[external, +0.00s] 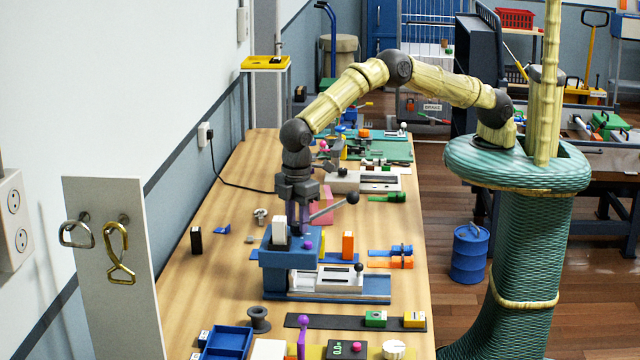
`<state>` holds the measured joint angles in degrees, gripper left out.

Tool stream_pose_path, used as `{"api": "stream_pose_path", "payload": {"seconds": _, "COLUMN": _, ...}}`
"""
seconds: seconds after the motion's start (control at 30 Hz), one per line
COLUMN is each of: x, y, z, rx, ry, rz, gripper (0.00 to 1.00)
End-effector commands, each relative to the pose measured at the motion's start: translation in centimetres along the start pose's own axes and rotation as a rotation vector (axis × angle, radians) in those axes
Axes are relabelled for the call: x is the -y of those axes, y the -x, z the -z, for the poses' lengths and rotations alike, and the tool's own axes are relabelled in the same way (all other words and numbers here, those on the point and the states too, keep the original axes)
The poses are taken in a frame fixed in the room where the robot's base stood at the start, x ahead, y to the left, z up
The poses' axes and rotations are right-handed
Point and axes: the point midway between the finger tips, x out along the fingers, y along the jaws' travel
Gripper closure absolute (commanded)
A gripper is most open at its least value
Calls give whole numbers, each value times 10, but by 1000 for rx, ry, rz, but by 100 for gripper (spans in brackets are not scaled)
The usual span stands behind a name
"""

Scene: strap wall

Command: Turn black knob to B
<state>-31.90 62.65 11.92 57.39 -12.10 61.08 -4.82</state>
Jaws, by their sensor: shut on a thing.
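My gripper (297,212) points down over the blue machine block (290,258) on the wooden bench. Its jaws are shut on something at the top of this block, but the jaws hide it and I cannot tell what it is. A grey lever with a black ball knob (352,198) sticks out to the right beside the jaws. A second black ball knob (359,267) stands on the white slide unit in front of the block. No letter B is readable, and I cannot tell which black knob is the named one.
A white block (279,230) stands close left of my gripper; an orange block (348,245) is to the right. A white panel (112,270) with metal rings stands at the left. Blue trays (228,341) lie in front. Bare bench (205,290) shows left of the machine.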

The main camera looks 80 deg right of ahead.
Motion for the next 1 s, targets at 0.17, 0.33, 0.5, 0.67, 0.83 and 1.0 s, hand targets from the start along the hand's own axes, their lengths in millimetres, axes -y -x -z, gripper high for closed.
{"api": "stream_pose_path", "payload": {"seconds": 0.17, "x": 0, "y": 2, "z": 1, "rx": -5, "ry": 34, "rz": -1, "gripper": 92}}
{"api": "stream_pose_path", "payload": {"seconds": 0.33, "x": 0, "y": 2, "z": 1, "rx": -5, "ry": 40, "rz": -1, "gripper": 92}}
{"api": "stream_pose_path", "payload": {"seconds": 0.5, "x": 0, "y": 2, "z": 1, "rx": -6, "ry": 39, "rz": -1, "gripper": 92}}
{"api": "stream_pose_path", "payload": {"seconds": 0.67, "x": 0, "y": 2, "z": 1, "rx": -5, "ry": 39, "rz": -1, "gripper": 48}}
{"api": "stream_pose_path", "payload": {"seconds": 0.83, "x": 0, "y": 1, "z": 1, "rx": -3, "ry": 38, "rz": -1, "gripper": 48}}
{"api": "stream_pose_path", "payload": {"seconds": 1.0, "x": 0, "y": 2, "z": 1, "rx": -2, "ry": 38, "rz": -1, "gripper": 48}}
